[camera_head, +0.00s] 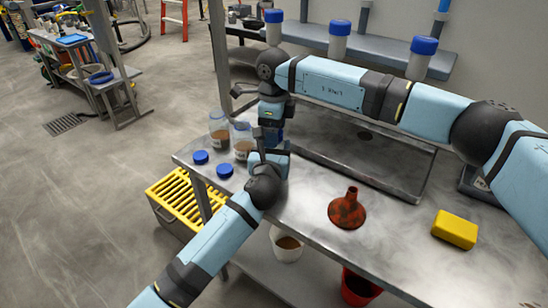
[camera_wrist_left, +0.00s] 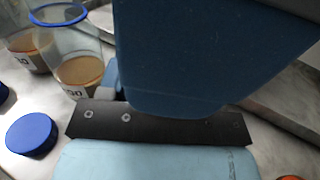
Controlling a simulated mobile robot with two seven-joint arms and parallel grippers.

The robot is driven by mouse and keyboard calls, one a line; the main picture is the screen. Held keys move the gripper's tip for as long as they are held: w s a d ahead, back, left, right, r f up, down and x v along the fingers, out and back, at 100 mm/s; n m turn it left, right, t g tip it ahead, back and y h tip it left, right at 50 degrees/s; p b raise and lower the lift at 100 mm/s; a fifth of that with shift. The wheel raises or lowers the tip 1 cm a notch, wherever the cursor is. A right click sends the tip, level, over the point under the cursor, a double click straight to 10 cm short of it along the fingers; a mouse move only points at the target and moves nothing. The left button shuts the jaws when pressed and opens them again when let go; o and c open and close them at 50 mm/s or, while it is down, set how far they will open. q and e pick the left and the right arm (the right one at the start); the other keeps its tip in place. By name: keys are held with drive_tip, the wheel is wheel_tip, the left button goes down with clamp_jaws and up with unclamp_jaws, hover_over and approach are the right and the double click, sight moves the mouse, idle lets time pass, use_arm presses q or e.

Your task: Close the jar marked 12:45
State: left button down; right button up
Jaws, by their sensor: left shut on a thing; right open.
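Two clear jars with brown contents and white labels stand at the table's left end, one jar (camera_head: 219,131) left of the other jar (camera_head: 242,141). In the left wrist view their labels are partly cut off; neither reads 12:45. Two blue lids, one (camera_head: 200,157) and another (camera_head: 225,170), lie in front of them. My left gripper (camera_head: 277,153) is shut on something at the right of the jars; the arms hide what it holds. My right gripper (camera_head: 266,134) is open, pointing down close above the left one. In the left wrist view, a blue lid (camera_wrist_left: 31,134) lies at left.
An orange-brown funnel (camera_head: 347,210) and a yellow block (camera_head: 454,229) stand on the metal table. A shallow metal tray (camera_head: 400,180) lies behind. Blue-capped containers (camera_head: 339,40) stand on a shelf at the back. A yellow rack (camera_head: 180,200) is at the table's left.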

drive_tip(key=shift+r, duration=0.1)
wheel_tip(320, 180, up, 12)
idle(0.4)
use_arm(q)
drive_tip(key=shift+c, duration=1.1)
unclamp_jaws()
drive_tip(key=s, duration=0.4)
drive_tip(key=s+a+p, duration=0.1)
drive_tip(key=s, duration=0.4)
drive_tip(key=s+a+p, duration=0.1)
drive_tip(key=s, duration=0.3)
drive_tip(key=shift+s+a, duration=0.2)
drive_tip(key=shift+s, duration=0.15)
use_arm(e)
drive_tip(key=shift+r, duration=0.8)
